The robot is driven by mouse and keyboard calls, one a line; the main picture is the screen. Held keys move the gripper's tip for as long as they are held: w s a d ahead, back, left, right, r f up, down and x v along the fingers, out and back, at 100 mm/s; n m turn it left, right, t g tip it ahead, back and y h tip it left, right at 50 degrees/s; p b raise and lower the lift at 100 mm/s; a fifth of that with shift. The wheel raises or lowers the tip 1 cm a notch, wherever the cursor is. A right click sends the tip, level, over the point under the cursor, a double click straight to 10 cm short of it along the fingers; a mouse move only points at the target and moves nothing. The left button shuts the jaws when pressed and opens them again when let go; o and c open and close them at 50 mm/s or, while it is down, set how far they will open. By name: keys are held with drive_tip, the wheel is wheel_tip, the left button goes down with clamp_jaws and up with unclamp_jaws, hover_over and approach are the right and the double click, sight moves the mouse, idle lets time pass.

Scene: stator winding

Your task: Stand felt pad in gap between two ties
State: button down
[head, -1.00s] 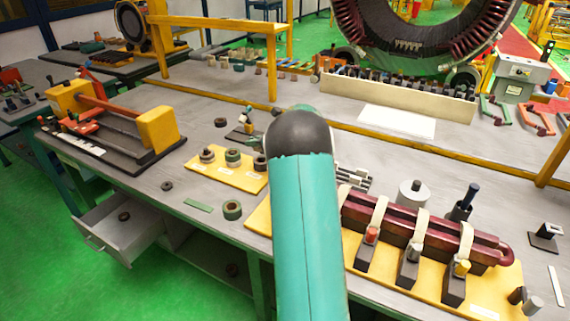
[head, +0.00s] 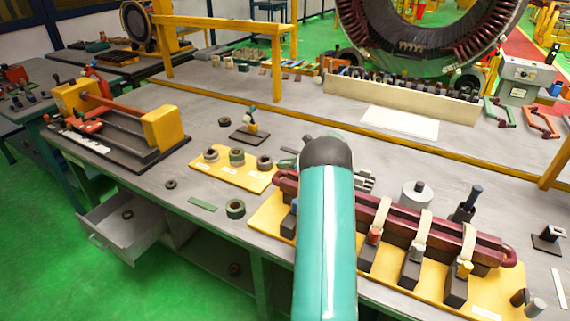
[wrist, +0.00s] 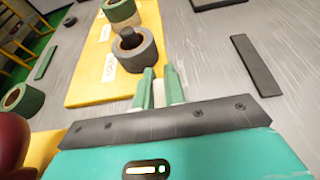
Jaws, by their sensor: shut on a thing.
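In the wrist view my gripper (wrist: 160,75) has its two green fingers close together on a small cream piece, which looks like the felt pad (wrist: 159,95). It is held over bare bench, just beyond the edge of a yellow board with rings. In the head view my arm hides the fingertips and the pad. The dark red coil (head: 482,246) lies on a yellow base to the right of my arm. Cream ties wrap it: one near my arm (head: 378,220), a middle one (head: 421,234) and a right one (head: 466,249). My arm covers part of the coil's left portion.
A yellow board (head: 222,172) with several rings stands left of my arm. A loose green ring (head: 235,208) and a green strip (head: 202,204) lie near the front edge. A grey cylinder (head: 415,194) and dark holder (head: 465,208) stand behind the coil. A drawer (head: 125,232) hangs open.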

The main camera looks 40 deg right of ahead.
drive_tip(key=c, duration=1.5)
unclamp_jaws()
drive_tip(key=shift+o, duration=0.2)
